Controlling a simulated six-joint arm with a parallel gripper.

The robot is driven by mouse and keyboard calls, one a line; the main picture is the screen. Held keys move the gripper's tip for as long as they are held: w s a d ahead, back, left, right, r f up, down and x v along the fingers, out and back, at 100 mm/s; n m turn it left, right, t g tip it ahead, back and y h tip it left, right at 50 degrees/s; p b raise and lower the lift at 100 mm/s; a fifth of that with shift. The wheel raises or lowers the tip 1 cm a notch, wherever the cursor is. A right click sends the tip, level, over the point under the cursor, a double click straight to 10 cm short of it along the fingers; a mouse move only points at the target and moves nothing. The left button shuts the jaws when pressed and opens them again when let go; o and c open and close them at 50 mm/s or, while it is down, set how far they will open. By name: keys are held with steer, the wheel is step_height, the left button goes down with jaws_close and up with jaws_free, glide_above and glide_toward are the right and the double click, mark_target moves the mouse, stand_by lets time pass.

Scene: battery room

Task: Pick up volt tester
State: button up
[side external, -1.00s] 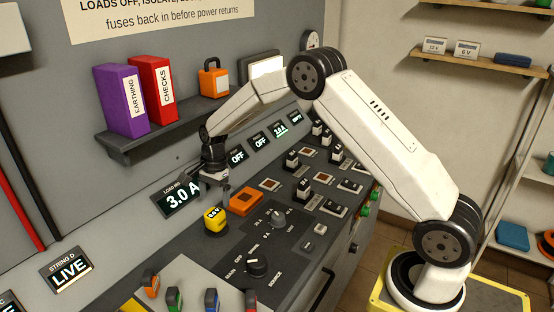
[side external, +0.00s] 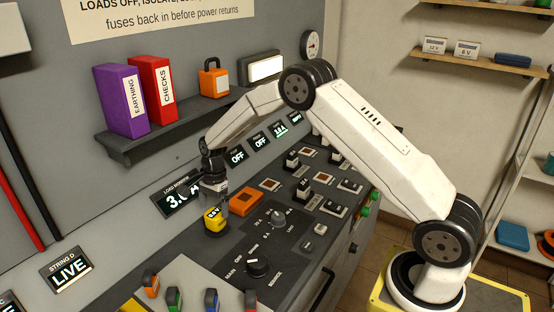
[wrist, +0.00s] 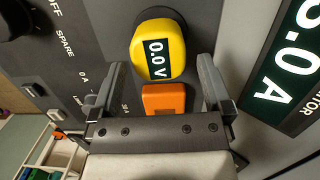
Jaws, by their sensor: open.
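The volt tester (side external: 215,218) is a small yellow block with a dark screen, standing on the dark control panel below the load monitor display. In the wrist view its screen reads 0.0 V (wrist: 158,52). My gripper (side external: 214,196) is just above and behind it, and seems to cover part of its top in the side view. In the wrist view my gripper (wrist: 160,85) has its two fingers apart, with the tester just beyond the fingertips and nothing held. An orange block (wrist: 164,98) shows between the fingers.
The orange block (side external: 243,201) stands close to the right of the tester. A rotary knob (side external: 257,267) and a selector (side external: 278,218) are on the panel nearby. Coloured handles (side external: 211,299) stand at the front. The load monitor display (side external: 170,204) is behind.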

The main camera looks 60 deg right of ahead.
mark_target(214, 212)
steer(key=shift+s+a+f, duration=0.1)
steer(key=shift+a+f, duration=0.1)
steer(key=shift+f, duration=0.95)
steer(key=shift+a+f, duration=0.15)
steer(key=shift+f, duration=0.95)
steer(key=c, duration=1.2)
